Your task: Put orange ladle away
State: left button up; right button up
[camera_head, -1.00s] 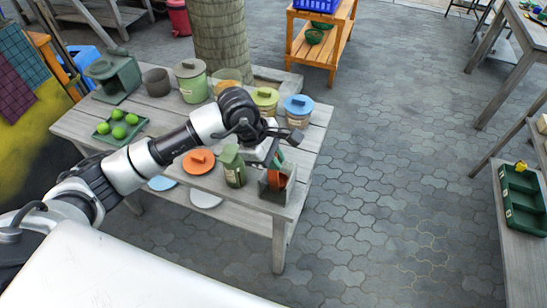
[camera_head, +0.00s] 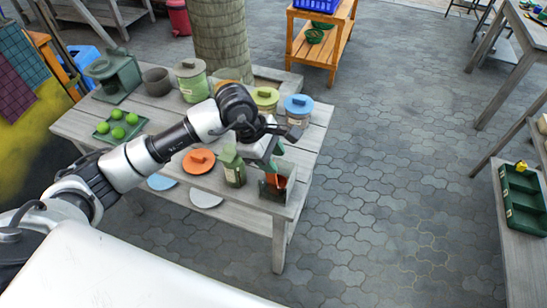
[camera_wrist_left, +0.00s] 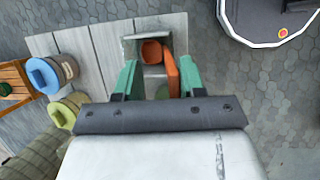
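The orange ladle (camera_head: 277,181) is at the brown and grey holder (camera_head: 272,193) on the near right corner of the wooden table (camera_head: 232,206). In the left wrist view the ladle's bowl (camera_wrist_left: 152,51) shows inside the holder (camera_wrist_left: 133,48), and its handle (camera_wrist_left: 172,75) stands between my green fingers, nearer the right one. My left gripper (camera_head: 272,160) is just above the holder. In the left wrist view it (camera_wrist_left: 158,76) is open, with a clear gap on the left of the handle. My right gripper is not in view.
Lidded jars, blue (camera_head: 298,110) and yellow-green (camera_head: 265,99), stand behind. A green tray (camera_head: 102,134) with green balls is at left. Paved floor right of the table is free.

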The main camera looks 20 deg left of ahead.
pick_arm(q)
jog(key=b+v, duration=0.2)
jog(key=v, duration=0.8)
jog(key=s+d+r+n+g+h, duration=0.15)
jog(key=s+d+h, duration=0.25)
jog(key=d+h, duration=0.5)
notch_tip(320, 180, up, 9)
jog(key=d+n+t+h, duration=0.2)
jog(key=n+t+h, duration=0.5)
jog(key=n+t, duration=0.7)
jog(key=w+a+f+n+t+y, duration=0.15)
jog(key=a+f+n+y, duration=0.45)
jog(key=n+y, duration=0.6)
jog(key=w+a+f+n+t+y, duration=0.1)
jog(key=a+f+n+t+y, duration=0.4)
jog(key=n, duration=1.2)
jog(key=s+a+f+n+g+y, duration=0.25)
jog(key=s+f+n+g, duration=0.65)
jog(key=s+f+g, duration=0.95)
notch_tip(320, 180, down, 29)
jog(key=s, duration=0.3)
jog(key=s+a+f+m+y, duration=0.1)
jog(key=s+a+f, duration=0.1)
jog(key=s+f, duration=1.2)
jog(key=shift+s+g, duration=0.45)
jog(key=shift+s, duration=0.15)
